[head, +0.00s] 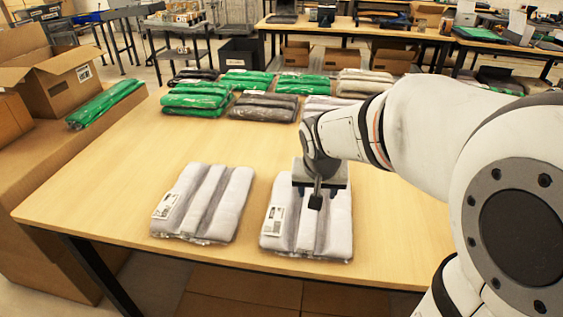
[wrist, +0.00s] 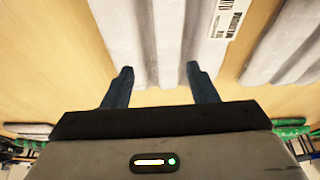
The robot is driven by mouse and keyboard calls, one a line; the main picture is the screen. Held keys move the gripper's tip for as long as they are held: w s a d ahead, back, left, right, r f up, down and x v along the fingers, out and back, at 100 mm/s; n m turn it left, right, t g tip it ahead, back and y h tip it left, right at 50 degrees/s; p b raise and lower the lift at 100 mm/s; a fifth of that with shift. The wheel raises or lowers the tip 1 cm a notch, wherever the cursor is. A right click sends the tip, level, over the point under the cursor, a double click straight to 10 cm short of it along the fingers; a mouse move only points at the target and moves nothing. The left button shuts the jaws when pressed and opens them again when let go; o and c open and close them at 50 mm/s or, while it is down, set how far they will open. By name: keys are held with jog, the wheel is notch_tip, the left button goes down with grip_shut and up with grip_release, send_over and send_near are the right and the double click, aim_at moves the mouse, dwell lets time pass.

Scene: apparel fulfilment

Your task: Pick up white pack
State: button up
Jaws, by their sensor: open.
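Two white packs in clear wrap with labels lie flat near the front edge of the table. The left white pack (head: 203,203) is clear of my arm. The right white pack (head: 335,232) lies under my gripper (head: 316,197), which covers part of it. In the wrist view, my gripper (wrist: 158,82) is open, with its two fingers apart over the end of a white pack (wrist: 165,45). Nothing is between the fingers that looks gripped. Another white pack (wrist: 290,45) shows at the right of that view. The gap between fingertips and pack is hard to judge.
Green packs (head: 195,98) and grey packs (head: 264,106) lie in rows at the back of the wooden table (head: 130,170). A cardboard box (head: 60,82) and a green pack (head: 105,103) are at the left. The table's left middle is bare.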

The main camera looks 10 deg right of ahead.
aim_at(310, 212)
jog(key=shift+m, duration=0.3)
jog(key=w+f, duration=0.1)
jog(key=f, duration=0.1)
jog(key=w+f+b, duration=0.1)
jog(key=w+f, duration=0.1)
jog(key=shift+w+a, duration=0.1)
jog(key=shift+a, duration=0.1)
jog(key=x, duration=0.2)
jog(key=b+x, duration=0.1)
jog(key=x, duration=0.3)
jog(key=shift+w+f, duration=0.2)
jog(key=shift+w, duration=0.3)
jog(key=c, duration=1)
